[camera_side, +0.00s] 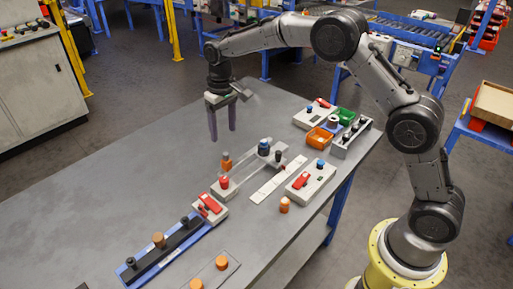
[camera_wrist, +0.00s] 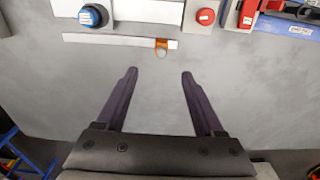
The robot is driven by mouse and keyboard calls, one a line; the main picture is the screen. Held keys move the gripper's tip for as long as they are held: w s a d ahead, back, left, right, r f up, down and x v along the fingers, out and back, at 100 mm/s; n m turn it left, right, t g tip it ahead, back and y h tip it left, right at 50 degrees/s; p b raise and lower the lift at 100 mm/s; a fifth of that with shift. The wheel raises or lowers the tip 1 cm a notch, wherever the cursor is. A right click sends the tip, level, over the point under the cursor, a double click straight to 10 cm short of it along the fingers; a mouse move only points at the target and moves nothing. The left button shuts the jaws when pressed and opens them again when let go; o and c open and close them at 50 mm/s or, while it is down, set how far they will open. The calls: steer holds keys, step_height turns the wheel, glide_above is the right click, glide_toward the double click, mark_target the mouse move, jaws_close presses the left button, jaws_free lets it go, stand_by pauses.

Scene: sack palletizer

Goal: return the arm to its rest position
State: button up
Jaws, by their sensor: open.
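My gripper (camera_side: 223,137) hangs above the far part of the grey table (camera_side: 110,175), pointing down. Its two dark fingers are apart with nothing between them, as the wrist view also shows (camera_wrist: 157,75). My arm reaches from its yellow base at the lower right, arching over the table's right side. In the side view the fingertips are clear of the parts on the table.
The table's left area is bare. A control cabinet (camera_side: 38,85) stands at left.

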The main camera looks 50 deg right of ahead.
steer(key=s+d+r+t, duration=0.1)
steer(key=s+r, duration=0.1)
steer(key=r, duration=0.4)
steer(key=s+d+r+t, duration=0.1)
steer(key=s+r, duration=0.2)
steer(key=r, duration=0.4)
steer(key=s+d+r+t, duration=0.1)
steer(key=s+r+t, duration=0.1)
steer(key=s+r, duration=0.8)
steer(key=s+d+f+t, duration=0.1)
steer(key=s+f+t, duration=0.15)
steer(key=s, duration=1.25)
steer(key=s+f+g, duration=0.1)
steer(key=s+f, duration=0.6)
steer(key=f, duration=0.1)
steer(key=shift+s+d+f, duration=0.15)
steer(key=shift+s+f, duration=0.05)
steer(key=shift+c, duration=0.5)
